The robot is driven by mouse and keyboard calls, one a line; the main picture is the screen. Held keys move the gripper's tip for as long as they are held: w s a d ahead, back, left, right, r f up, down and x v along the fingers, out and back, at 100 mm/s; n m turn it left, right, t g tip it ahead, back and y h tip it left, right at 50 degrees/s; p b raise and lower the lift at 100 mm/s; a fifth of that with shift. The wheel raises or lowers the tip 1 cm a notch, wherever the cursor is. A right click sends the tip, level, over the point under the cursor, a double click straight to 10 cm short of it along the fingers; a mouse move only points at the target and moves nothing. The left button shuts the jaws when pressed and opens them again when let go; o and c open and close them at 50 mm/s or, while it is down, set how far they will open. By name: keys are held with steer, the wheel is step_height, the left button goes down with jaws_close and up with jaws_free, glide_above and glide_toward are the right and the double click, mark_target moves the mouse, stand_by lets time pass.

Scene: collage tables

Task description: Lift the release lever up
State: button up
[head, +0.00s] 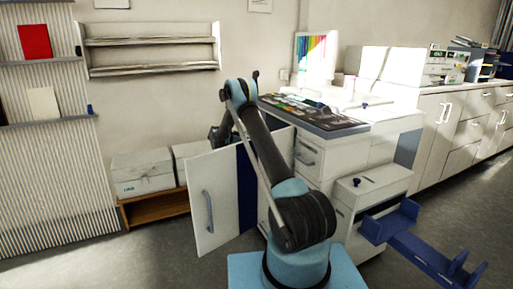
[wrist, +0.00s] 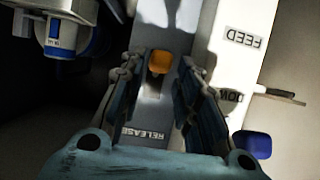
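The release lever shows in the wrist view as an orange tip (wrist: 160,62) on a grey panel strip. The word RELEASE (wrist: 149,134) is printed on that strip, nearer to my gripper. My gripper (wrist: 162,72) is open, with one finger on each side of the orange tip. I see no clear contact, and the depth between fingertips and lever is hard to tell. In the head view the lever is not seen; the wrist end of my arm is dark and partly hidden behind the open white cabinet door (head: 212,215).
In the wrist view a white panel marked FEED (wrist: 242,36), a dark thin rod (wrist: 280,93) and a blue knob (wrist: 254,145) lie to the right. A white and blue part (wrist: 66,36) is at upper left. In the head view, storage boxes (head: 142,172) stand left of the door.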

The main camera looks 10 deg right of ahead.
steer(key=shift+x, duration=1.85)
jaws_close()
steer(key=shift+r+y, duration=0.15)
steer(key=shift+y, duration=0.15)
steer(key=shift+a+r+g+y, duration=0.1)
steer(key=shift+r+g+y, duration=0.25)
steer(key=shift+y, duration=0.45)
steer(key=shift+r+g+y, duration=0.3)
steer(key=shift+y, duration=0.5)
steer(key=shift+r+g+y, duration=0.25)
steer(key=shift+r+y, duration=0.1)
steer(key=shift+y, duration=0.45)
steer(key=shift+w, duration=0.1)
jaws_free()
